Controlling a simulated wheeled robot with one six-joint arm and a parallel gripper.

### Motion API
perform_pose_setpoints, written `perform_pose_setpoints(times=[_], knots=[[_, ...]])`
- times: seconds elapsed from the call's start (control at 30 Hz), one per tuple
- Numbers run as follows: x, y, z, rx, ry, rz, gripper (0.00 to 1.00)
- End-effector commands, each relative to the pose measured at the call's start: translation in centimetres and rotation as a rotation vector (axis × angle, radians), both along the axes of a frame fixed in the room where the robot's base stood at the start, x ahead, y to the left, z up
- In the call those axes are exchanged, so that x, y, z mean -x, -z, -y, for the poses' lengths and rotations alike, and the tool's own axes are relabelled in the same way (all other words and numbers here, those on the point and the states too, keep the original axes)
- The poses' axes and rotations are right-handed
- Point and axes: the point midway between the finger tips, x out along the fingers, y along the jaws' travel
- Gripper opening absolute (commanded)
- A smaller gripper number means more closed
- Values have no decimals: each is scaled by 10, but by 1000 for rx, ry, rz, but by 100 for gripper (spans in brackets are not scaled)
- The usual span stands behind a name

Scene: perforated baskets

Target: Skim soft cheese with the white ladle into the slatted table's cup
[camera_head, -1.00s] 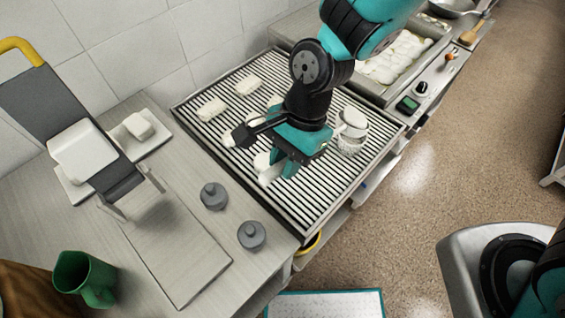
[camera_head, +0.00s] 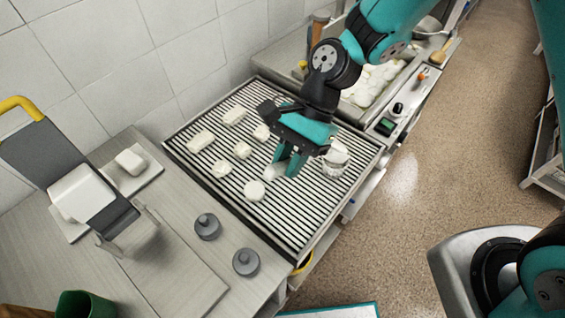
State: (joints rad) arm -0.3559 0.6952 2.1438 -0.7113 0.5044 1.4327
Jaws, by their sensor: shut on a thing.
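My gripper (camera_head: 285,168) is over the slatted table (camera_head: 300,222), its fingers pointing down and closed on the white ladle (camera_head: 271,175). A pale end of the ladle shows left of the fingertips; most of its handle is hidden by the gripper. The perforated white cup (camera_head: 336,163) stands on the slats just right of the fingers. A white rounded shape shows at the cup's top; I cannot tell whether it is the ladle's bowl or cheese. Soft cheese (camera_head: 375,82) lies as white lumps in the metal vat behind, partly covered by my arm.
Several white cheese pieces (camera_head: 254,190) lie on the slats left of my gripper. Two grey knobbed weights (camera_head: 207,226) stand on the left counter, with a grey rack (camera_head: 45,160) and a green mug (camera_head: 85,304). A control box (camera_head: 385,126) sits before the vat.

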Motion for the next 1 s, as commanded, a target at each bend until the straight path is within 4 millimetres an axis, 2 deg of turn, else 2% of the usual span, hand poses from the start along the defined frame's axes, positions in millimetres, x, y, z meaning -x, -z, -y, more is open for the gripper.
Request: perform_pose_setpoints(times=[0.6,1.0], knots=[[-24,-35,23,-130,3,-130,0],[-33,-46,33,-183,1,-180,0]])
